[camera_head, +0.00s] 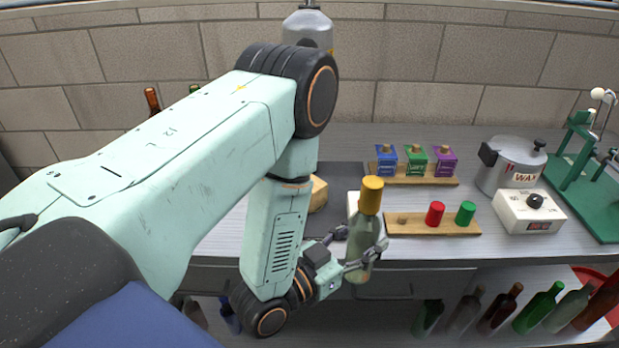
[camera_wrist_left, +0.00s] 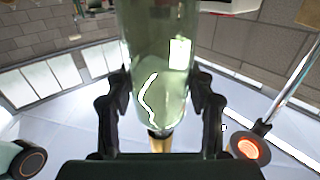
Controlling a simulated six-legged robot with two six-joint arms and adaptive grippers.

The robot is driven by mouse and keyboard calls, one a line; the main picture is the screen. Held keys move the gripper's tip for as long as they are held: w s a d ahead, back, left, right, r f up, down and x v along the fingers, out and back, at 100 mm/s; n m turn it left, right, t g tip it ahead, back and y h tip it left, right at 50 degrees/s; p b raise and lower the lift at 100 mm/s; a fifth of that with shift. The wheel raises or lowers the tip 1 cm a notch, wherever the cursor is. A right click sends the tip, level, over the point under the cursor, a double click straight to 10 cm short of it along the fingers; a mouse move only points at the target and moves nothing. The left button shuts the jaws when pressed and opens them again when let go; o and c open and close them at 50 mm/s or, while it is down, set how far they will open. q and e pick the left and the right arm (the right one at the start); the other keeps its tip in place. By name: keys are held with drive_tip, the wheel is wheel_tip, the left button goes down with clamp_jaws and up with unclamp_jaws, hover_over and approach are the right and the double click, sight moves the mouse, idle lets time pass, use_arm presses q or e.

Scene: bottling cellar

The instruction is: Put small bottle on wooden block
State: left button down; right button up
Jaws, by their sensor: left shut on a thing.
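My left gripper (camera_head: 362,255) is shut around the lower body of a pale green glass bottle (camera_head: 363,232) with a gold-yellow top. It holds the bottle nearly upright in front of the bench's front edge. In the left wrist view the bottle (camera_wrist_left: 160,75) stands between both fingers (camera_wrist_left: 160,118), its gold top towards the bottom of the picture. A tan wooden piece (camera_head: 318,194), possibly the wooden block, sits on the bench behind my left arm, which partly hides it. My right gripper is not in view.
Right of the bottle, a wooden board (camera_head: 401,231) holds a red and a green cylinder. Behind it, a rack (camera_head: 413,181) carries blue, green and purple blocks. A wax pot (camera_head: 512,164) and white control box (camera_head: 528,213) stand further right. Several bottles (camera_head: 538,308) stand below the bench.

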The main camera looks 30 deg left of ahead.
use_arm(q)
drive_tip(key=s+a+r+n+y+p, duration=0.2)
drive_tip(key=s+a+r+n+y, duration=0.2)
drive_tip(key=a+r+n+y, duration=0.6)
drive_tip(key=w+a+f+m+y+b, duration=0.1)
drive_tip(key=w+a+b, duration=0.4)
drive_tip(key=w, duration=0.3)
drive_tip(key=w+a+f+y+b, duration=0.1)
drive_tip(key=w+a+b, duration=0.3)
drive_tip(key=w, duration=0.4)
drive_tip(key=shift+w+a+f+m+y+b, duration=0.25)
drive_tip(key=shift+a+f+m+b, duration=0.2)
drive_tip(key=shift+b, duration=0.3)
drive_tip(key=shift+s+d, duration=0.1)
drive_tip(key=shift+s, duration=0.05)
drive_tip(key=shift+c, duration=2.4)
unclamp_jaws()
drive_tip(key=shift+f, duration=0.2)
